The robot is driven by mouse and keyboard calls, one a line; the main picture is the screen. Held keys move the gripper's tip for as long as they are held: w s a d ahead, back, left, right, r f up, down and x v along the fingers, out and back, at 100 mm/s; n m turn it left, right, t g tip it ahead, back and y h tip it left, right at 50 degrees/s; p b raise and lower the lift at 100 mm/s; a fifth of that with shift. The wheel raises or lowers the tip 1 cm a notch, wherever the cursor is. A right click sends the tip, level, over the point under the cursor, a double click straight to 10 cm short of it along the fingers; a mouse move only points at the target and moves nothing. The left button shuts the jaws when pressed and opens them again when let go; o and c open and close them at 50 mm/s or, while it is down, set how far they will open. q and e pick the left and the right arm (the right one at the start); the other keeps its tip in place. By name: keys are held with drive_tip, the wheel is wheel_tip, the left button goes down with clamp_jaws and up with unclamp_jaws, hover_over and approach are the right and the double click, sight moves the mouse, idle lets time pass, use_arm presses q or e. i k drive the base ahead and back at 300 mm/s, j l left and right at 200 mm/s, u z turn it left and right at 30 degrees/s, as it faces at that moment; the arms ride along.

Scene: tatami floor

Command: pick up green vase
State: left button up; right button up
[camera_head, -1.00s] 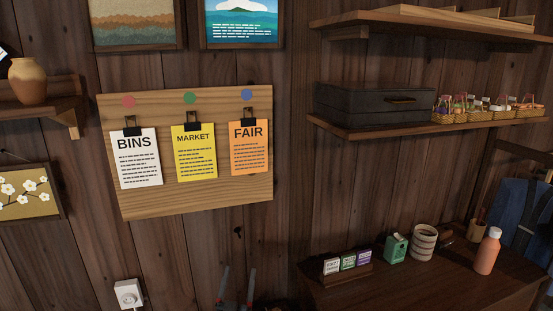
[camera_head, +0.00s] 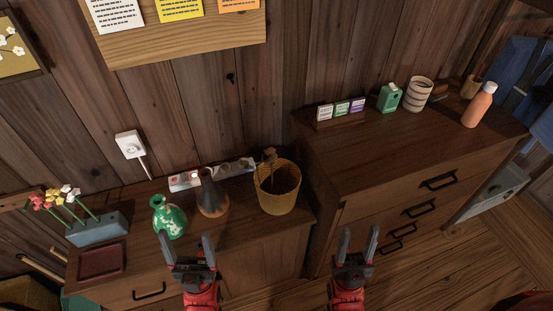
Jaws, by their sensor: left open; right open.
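The green vase (camera_head: 169,218) has pale patches and a narrow neck. It stands upright on the low wooden cabinet (camera_head: 134,264), left of a dark grey and orange vase. My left gripper (camera_head: 190,251) is open and empty, in front of the cabinet and just below and right of the green vase in the picture. It appears apart from the vase. My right gripper (camera_head: 356,245) is open and empty, in front of the taller dresser (camera_head: 330,222).
The grey and orange vase (camera_head: 211,196) stands close beside the green one. A yellow basket (camera_head: 277,193), power strip (camera_head: 184,181), red tray (camera_head: 102,262) and flower planter (camera_head: 97,229) share the low cabinet. An orange bottle (camera_head: 480,106) stands on the taller dresser.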

sight(168, 217)
drive_tip(key=u, duration=1)
